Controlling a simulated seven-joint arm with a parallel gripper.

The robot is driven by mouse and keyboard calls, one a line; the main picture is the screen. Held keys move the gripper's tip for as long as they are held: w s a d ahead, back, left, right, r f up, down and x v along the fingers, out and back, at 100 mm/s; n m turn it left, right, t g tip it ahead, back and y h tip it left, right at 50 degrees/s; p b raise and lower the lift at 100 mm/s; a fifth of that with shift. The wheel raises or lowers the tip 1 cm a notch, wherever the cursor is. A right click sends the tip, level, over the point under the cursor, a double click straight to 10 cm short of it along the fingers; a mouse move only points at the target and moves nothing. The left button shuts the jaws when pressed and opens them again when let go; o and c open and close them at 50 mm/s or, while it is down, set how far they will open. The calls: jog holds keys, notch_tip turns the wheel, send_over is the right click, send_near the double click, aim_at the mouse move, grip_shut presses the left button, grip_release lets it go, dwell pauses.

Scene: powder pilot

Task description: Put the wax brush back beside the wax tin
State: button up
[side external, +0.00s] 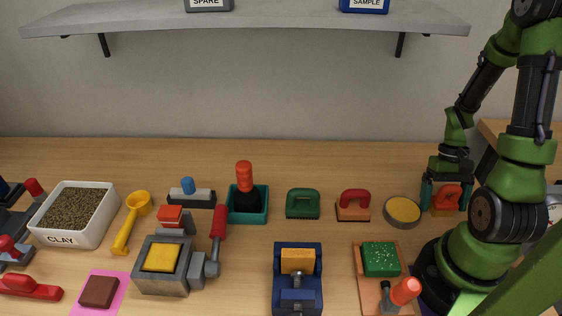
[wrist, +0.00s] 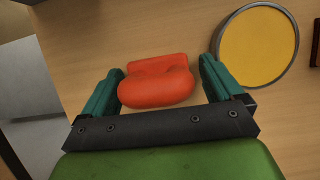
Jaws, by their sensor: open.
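The wax brush (side external: 446,198), with an orange handle, stands on the table at the right in the side view. It also shows in the wrist view (wrist: 157,82). The wax tin (side external: 402,210) is a round, low tin with a yellow top, just left of the brush with a small gap. In the wrist view the tin (wrist: 257,47) is at the upper right. My gripper (side external: 446,200) points down over the brush. Its teal fingers (wrist: 161,75) are open, one on each side of the orange handle, with no clear grip on it. The brush's lower part is mostly hidden in the wrist view.
A red-handled brush (side external: 353,204) and a green-handled one (side external: 302,204) stand left of the tin. A green block (side external: 381,259) on an orange board and a blue vise-like fixture (side external: 298,287) are nearer the front. A grey shelf (side external: 250,20) hangs above the back.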

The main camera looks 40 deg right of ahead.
jog(key=v, duration=1.2)
jog(key=shift+r, duration=0.15)
jog(key=w+a+r+n+t, duration=0.1)
jog(key=w+a+r+t, duration=0.2)
jog(key=a, duration=0.4)
jog(key=w+a+r+n+t, duration=0.2)
jog(key=w+a+r+t, duration=0.1)
jog(key=a, duration=0.5)
jog(key=w+a+r+n+t+h, duration=0.1)
jog(key=w+a+r+n+t, duration=0.1)
jog(key=a+r, duration=0.4)
jog(key=shift+w+a+r+t, duration=0.2)
jog(key=shift+w+a+t, duration=0.4)
jog(key=shift+a+t, duration=0.6)
jog(key=shift+c, duration=0.2)
